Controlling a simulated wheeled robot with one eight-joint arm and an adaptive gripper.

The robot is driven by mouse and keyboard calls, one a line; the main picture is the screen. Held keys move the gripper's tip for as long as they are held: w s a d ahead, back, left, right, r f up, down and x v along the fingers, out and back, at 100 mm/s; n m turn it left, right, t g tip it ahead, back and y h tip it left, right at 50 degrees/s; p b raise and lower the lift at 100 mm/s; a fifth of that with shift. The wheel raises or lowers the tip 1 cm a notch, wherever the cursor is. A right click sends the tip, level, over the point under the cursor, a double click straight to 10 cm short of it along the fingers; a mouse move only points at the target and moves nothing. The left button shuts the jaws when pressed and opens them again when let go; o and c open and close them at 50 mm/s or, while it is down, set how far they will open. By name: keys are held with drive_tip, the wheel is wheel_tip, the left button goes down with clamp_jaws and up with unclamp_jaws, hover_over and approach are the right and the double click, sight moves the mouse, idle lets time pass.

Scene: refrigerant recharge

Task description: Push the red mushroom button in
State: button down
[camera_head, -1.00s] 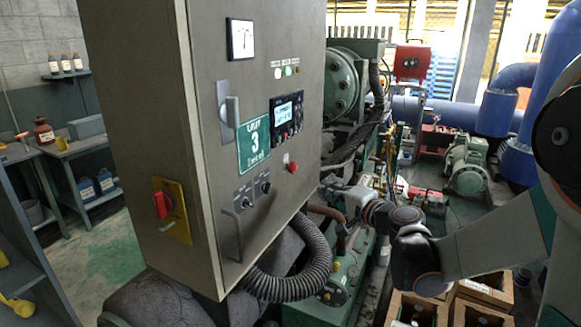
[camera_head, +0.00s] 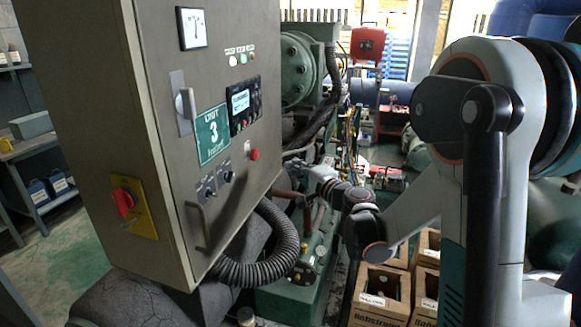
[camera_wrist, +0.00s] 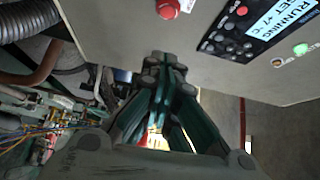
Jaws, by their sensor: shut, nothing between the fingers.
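The red mushroom button (camera_head: 254,154) sticks out of the front of the grey control cabinet (camera_head: 160,200), right of the two dark knobs. My gripper (camera_wrist: 168,62) is shut and empty in the wrist view. Its fingertips are below the button in that picture and apart from it. In the head view my wrist (camera_head: 325,178) is right of the cabinet face, and the gripper there is small and hard to make out.
A lit display panel (camera_head: 242,103), a door handle (camera_head: 186,108), a green sign (camera_head: 212,135) and a red-and-yellow switch (camera_head: 127,203) are on the cabinet. A black corrugated hose (camera_head: 285,245) curves below it. Wooden crates (camera_head: 378,300) stand on the floor, with green machinery behind.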

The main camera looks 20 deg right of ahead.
sight(253, 154)
drive_tip(key=w+a+b, duration=0.1)
drive_tip(key=w+a, duration=0.4)
drive_tip(key=w, duration=0.4)
drive_tip(key=shift+w+a+b, duration=0.15)
drive_tip(key=shift+a+b, duration=0.15)
drive_tip(key=shift+a, duration=0.1)
drive_tip(key=shift+f, duration=0.1)
drive_tip(key=shift+w+a, duration=0.4)
drive_tip(key=shift+a, duration=0.3)
